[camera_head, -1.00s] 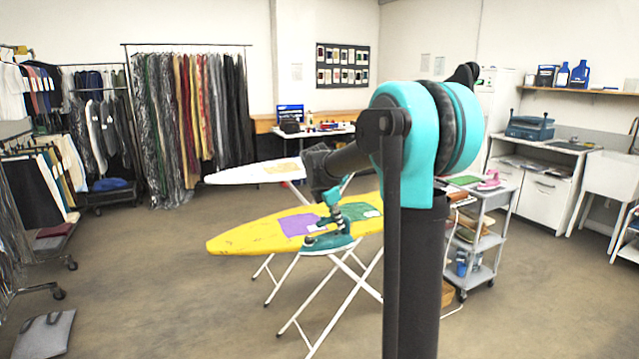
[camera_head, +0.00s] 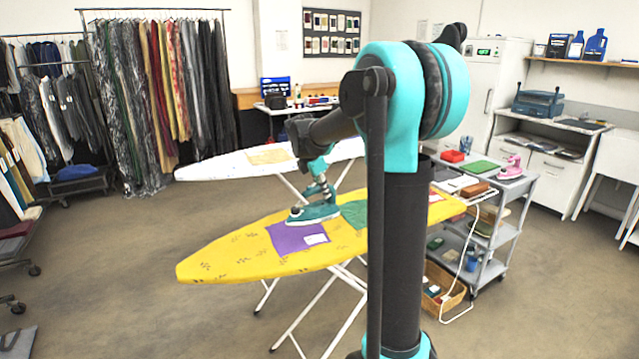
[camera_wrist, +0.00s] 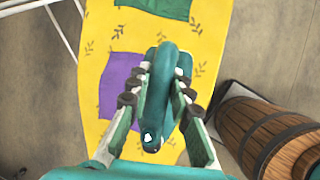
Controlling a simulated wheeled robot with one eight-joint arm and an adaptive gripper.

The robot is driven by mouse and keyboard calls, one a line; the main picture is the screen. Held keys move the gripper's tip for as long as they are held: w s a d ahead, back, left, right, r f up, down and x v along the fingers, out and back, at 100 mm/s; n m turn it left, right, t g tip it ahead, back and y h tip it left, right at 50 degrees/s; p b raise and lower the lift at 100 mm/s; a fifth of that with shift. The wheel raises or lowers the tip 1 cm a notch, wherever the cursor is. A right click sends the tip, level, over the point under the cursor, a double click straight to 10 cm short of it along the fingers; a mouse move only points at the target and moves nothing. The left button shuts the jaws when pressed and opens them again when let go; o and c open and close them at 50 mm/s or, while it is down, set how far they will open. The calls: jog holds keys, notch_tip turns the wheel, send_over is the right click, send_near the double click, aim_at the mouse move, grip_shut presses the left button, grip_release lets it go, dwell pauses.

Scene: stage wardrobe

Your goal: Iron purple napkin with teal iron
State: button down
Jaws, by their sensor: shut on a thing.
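The purple napkin (camera_head: 292,239) lies flat on the yellow ironing board (camera_head: 235,262), with a small white patch on it. It also shows in the wrist view (camera_wrist: 116,82). The teal iron (camera_head: 312,213) is upright at the napkin's far edge, overlapping it in the head view. In the wrist view the iron (camera_wrist: 157,125) covers part of the napkin's right side. I cannot tell whether its soleplate touches the cloth. My gripper (camera_wrist: 160,98) is shut on the iron's handle, one finger on each side. In the head view my gripper (camera_head: 319,187) is small and partly hidden.
A green cloth (camera_head: 355,214) lies beside the napkin. A white ironing board (camera_head: 215,169) stands behind. A grey cart (camera_head: 508,232) at right carries a pink iron (camera_head: 511,168). A wooden barrel (camera_wrist: 272,132) shows at right in the wrist view.

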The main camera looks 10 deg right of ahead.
aim_at(322, 205)
jog(key=shift+w+f, duration=0.1)
jog(key=shift+f, duration=3.1)
